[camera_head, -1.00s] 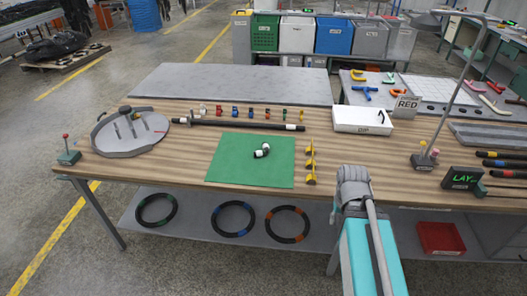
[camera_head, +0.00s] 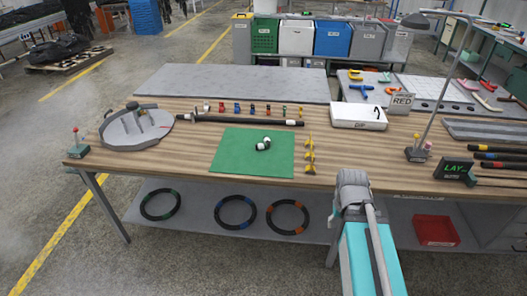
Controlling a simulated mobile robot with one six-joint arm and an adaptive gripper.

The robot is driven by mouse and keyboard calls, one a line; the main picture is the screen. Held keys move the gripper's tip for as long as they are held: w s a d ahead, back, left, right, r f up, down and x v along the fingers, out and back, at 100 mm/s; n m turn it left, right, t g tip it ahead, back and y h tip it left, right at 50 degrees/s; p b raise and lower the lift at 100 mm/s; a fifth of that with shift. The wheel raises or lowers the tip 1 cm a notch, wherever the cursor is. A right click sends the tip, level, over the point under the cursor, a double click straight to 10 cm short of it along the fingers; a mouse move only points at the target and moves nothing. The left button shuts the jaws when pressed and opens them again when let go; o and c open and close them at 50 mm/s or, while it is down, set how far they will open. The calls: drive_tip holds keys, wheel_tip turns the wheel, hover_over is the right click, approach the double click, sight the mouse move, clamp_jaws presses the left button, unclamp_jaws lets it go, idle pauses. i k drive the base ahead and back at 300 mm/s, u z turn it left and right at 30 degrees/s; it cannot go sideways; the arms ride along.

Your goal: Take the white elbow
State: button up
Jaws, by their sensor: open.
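The white elbow (camera_head: 264,144) is a small bent piece, white with dark parts. It lies on the green mat (camera_head: 231,157) on the wooden workbench (camera_head: 190,163), right of the mat's middle and toward its back edge. Nothing touches it except the mat. My arm's grey and turquoise links rise at the bottom right, in front of the bench's near edge. My gripper cannot be made out in this view.
Yellow clips (camera_head: 310,155) stand right of the mat. A long black bar (camera_head: 240,120) and several coloured clips lie behind it.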

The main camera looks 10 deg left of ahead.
sight(266, 144)
drive_tip(key=k, duration=0.4)
drive_tip(key=u, duration=0.2)
drive_tip(key=i, duration=1.25)
drive_tip(key=u, duration=0.4)
